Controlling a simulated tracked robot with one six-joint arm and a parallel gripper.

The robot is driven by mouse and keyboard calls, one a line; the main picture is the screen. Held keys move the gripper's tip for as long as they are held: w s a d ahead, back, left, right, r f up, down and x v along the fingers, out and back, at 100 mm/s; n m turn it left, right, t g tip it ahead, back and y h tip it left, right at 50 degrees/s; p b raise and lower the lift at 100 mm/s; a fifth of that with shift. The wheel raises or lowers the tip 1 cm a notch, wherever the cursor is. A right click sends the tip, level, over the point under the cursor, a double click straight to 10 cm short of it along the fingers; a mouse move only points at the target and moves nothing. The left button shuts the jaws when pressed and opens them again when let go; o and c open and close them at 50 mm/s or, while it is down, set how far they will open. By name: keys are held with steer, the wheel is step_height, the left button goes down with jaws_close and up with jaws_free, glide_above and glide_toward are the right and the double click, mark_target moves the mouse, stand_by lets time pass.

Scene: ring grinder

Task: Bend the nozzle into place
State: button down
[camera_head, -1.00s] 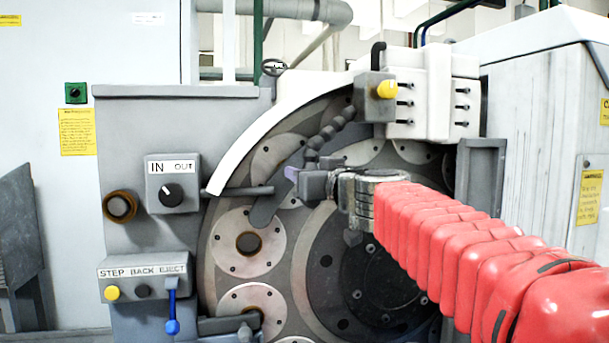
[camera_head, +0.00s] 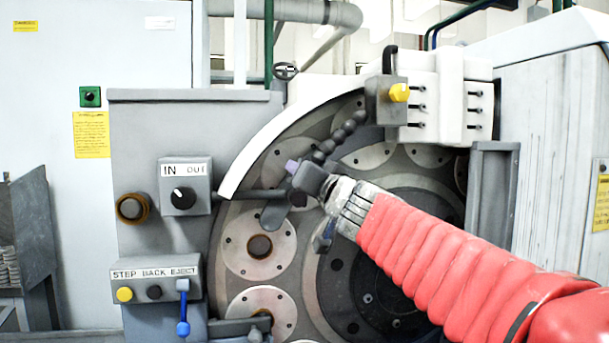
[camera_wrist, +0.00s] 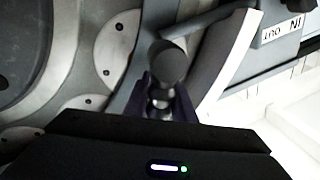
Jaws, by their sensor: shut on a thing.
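The nozzle (camera_head: 338,135) is a dark segmented hose. It runs down and left from a grey block (camera_head: 378,105) with a yellow knob, in front of the round machine face. My gripper (camera_head: 297,178) is at the hose's lower end, tilted up and left. In the wrist view, the nozzle's dark rounded end (camera_wrist: 168,66) sticks out beyond my gripper (camera_wrist: 163,98), with paler segments between the dark purple fingers. The fingers are shut on the nozzle. The exact contact is dark and partly hidden by the gripper body.
A white curved guard (camera_head: 285,140) lies left of the nozzle. A dark bar (camera_head: 238,195) runs beside my gripper.

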stand_by(0.3)
steer(key=c, duration=1.5)
jaws_free()
steer(key=v, duration=1.3)
steer(key=shift+s+d+f, duration=0.1)
steer(key=shift+s+f, duration=0.05)
steer(key=shift+s, duration=0.2)
